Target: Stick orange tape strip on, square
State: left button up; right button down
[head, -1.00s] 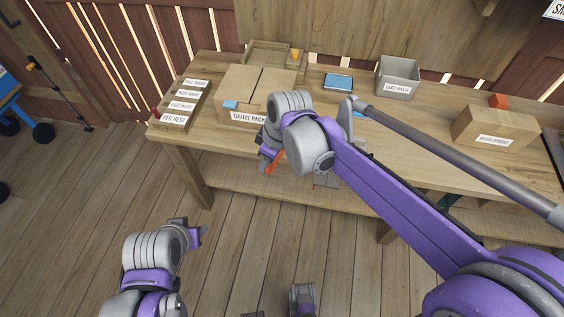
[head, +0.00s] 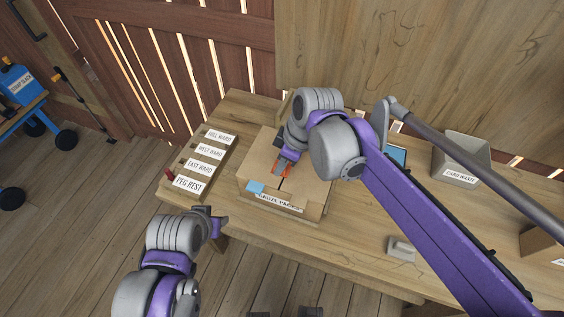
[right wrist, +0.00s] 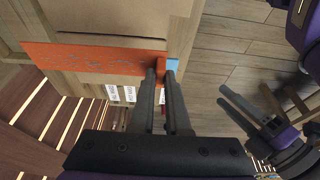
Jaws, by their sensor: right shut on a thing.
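A cardboard box (head: 262,160) with a centre seam in its top and a white label on its front stands on the workbench. My right gripper (head: 284,165) is over the box top, shut on an orange tape strip (head: 287,171). In the right wrist view the strip (right wrist: 90,58) stretches left from the fingertips (right wrist: 162,76) across the box (right wrist: 120,22). I cannot tell whether it touches the cardboard. A blue piece (head: 256,187) sits at the box's front left edge.
A labelled peg rack (head: 205,160) stands left of the box. A grey bin (head: 462,160) and a blue-topped item (head: 398,153) are to the right. A small grey block (head: 401,248) lies near the bench's front edge, with bare wood around it.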

aim_at(282, 174)
jog(key=shift+w, duration=0.25)
jog(key=shift+s+r, duration=0.1)
jog(key=shift+s, duration=0.15)
jog(key=shift+w+f, duration=0.1)
jog(key=shift+f, duration=0.2)
jog(key=shift+f+b, duration=1.1)
jog(key=shift+f, duration=0.7)
pick_arm(q)
jog(key=shift+s+f+b, duration=0.15)
jog(key=shift+s+f, duration=0.1)
jog(key=shift+f, duration=0.45)
jog(key=shift+s+f+b, duration=0.15)
jog(key=shift+s+f, duration=0.1)
jog(key=shift+f, duration=0.5)
jog(key=shift+s+f+b, duration=0.15)
jog(key=shift+s+f, duration=0.1)
jog(key=shift+f, duration=0.45)
pick_arm(e)
jog(key=shift+f, duration=0.8)
pick_arm(q)
jog(key=shift+s+f, duration=0.1)
jog(key=shift+f, duration=0.25)
pick_arm(e)
jog(key=shift+f, duration=0.6)
jog(key=c, duration=0.8)
grip_release()
jog(key=shift+c, duration=0.2)
